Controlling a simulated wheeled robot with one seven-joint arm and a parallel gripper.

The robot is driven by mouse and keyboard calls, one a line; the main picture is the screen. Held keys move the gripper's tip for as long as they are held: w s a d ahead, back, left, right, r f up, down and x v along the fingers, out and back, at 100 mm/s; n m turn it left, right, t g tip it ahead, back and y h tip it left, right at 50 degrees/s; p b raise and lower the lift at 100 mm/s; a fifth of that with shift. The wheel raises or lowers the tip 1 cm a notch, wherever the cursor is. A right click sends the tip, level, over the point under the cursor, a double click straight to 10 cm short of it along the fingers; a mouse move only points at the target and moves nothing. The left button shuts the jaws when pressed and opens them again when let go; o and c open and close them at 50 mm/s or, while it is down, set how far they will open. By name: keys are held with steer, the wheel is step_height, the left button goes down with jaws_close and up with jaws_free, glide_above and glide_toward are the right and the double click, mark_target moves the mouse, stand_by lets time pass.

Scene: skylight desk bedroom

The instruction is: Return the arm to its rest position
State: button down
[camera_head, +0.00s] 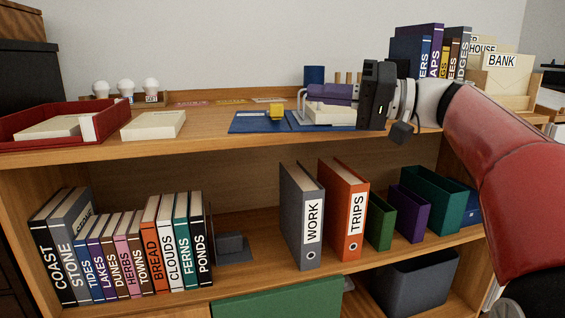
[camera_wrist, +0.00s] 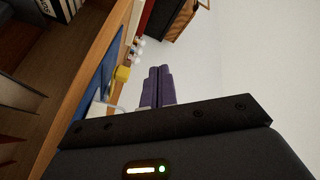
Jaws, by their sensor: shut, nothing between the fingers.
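My arm reaches in from the right in the head view, with a red link and a white and black wrist. My gripper (camera_head: 310,91) points left over the desk top (camera_head: 215,133), in front of the back wall. Its two purple fingers are together with nothing between them. They also show side by side in the wrist view (camera_wrist: 159,70). The fingers appear just above a white box (camera_head: 330,114) on a blue mat (camera_head: 252,123). I cannot tell the exact gap.
A red tray (camera_head: 30,138) and a pale box (camera_head: 153,125) stand at left, three white bulbs (camera_head: 126,87) behind. Upright books (camera_head: 415,50) and a BANK envelope holder (camera_head: 501,75) are near my wrist. Below, a shelf holds books, binders (camera_head: 302,215) and bins. Free desk surface is left of the mat.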

steer(key=s+a+f+m+h+p, duration=0.1)
steer(key=s+a+f+m+h, duration=0.1)
steer(key=s+f+h, duration=0.3)
steer(key=s+a+f+m+h+p, duration=0.1)
steer(key=s+f+m+h+p, duration=0.1)
steer(key=f, duration=0.5)
steer(key=s+d+f+h+p, duration=0.1)
steer(key=s+d+f+h, duration=0.4)
steer(key=s+f, duration=0.2)
steer(key=s+d+f+t+h+p, duration=0.1)
steer(key=s+d+f+h, duration=0.4)
steer(key=f, duration=0.6)
steer(key=shift+s+d+f+m+h+p, duration=0.2)
steer(key=shift+s+d+m+h+p, duration=0.4)
steer(key=shift+s, duration=0.6)
steer(key=shift+d, duration=0.1)
